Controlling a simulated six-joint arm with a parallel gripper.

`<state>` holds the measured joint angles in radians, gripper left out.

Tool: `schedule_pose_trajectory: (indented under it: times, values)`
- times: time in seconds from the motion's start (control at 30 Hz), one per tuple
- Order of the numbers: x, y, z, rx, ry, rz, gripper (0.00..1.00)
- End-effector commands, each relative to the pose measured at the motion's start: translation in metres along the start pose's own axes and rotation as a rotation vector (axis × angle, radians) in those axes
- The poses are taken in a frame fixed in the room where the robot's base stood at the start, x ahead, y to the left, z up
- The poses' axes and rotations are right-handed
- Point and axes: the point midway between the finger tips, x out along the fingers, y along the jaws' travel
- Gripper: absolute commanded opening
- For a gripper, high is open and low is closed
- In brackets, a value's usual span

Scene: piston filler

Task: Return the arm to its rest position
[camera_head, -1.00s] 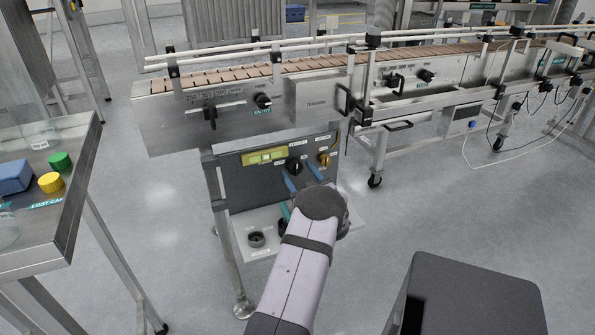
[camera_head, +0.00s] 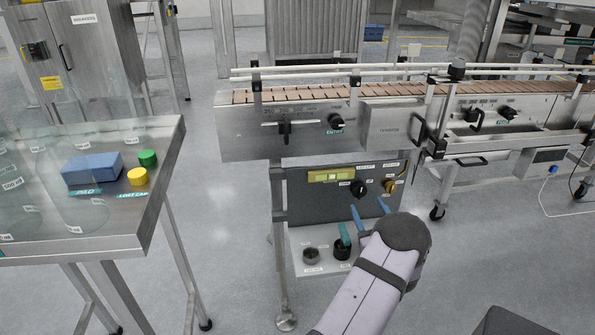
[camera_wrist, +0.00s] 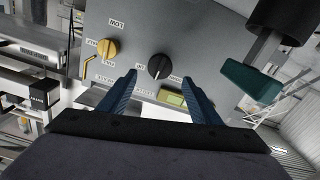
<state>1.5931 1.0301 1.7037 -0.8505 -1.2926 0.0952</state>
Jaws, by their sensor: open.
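My gripper (camera_wrist: 168,90) is open, its two blue fingers apart with nothing between them in the wrist view. Beyond the fingertips is the grey control panel with a black knob (camera_wrist: 159,66) and a yellow knob (camera_wrist: 106,48). In the head view the blue fingertips (camera_head: 370,214) show just in front of the panel (camera_head: 330,190), below its black knob (camera_head: 358,187). My forearm hides part of the gripper there. I cannot tell how far the fingers are from the panel.
A teal-handled part (camera_head: 345,236) stands in a black holder on the shelf below the panel, close left of my gripper; its handle also shows in the wrist view (camera_wrist: 250,80). A conveyor (camera_head: 300,125) runs above. A steel table (camera_head: 150,215) with caps stands left. Floor between is clear.

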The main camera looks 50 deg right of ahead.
Motion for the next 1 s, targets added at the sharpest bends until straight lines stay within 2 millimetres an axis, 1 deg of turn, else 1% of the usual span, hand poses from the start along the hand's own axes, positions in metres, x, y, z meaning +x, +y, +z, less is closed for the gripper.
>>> schedule_pose_trajectory:
  times: [0.07, 0.17, 0.27, 0.37, 0.53, 0.67, 0.83, 1.0]
  values:
    - [0.001, -0.001, -0.003, -0.001, -0.003, -0.002, 0.58]
    - [0.006, -0.005, -0.014, -0.002, -0.017, -0.008, 0.58]
    - [0.015, -0.015, -0.034, -0.005, -0.046, -0.021, 0.58]
    - [0.027, -0.031, -0.062, -0.010, -0.094, -0.040, 0.58]
    - [0.045, -0.070, -0.118, -0.020, -0.204, -0.082, 0.58]
    - [0.051, -0.104, -0.160, -0.030, -0.294, -0.117, 0.58]
    - [0.046, -0.150, -0.215, -0.046, -0.413, -0.165, 0.58]
    - [0.030, -0.195, -0.269, -0.066, -0.527, -0.216, 0.58]
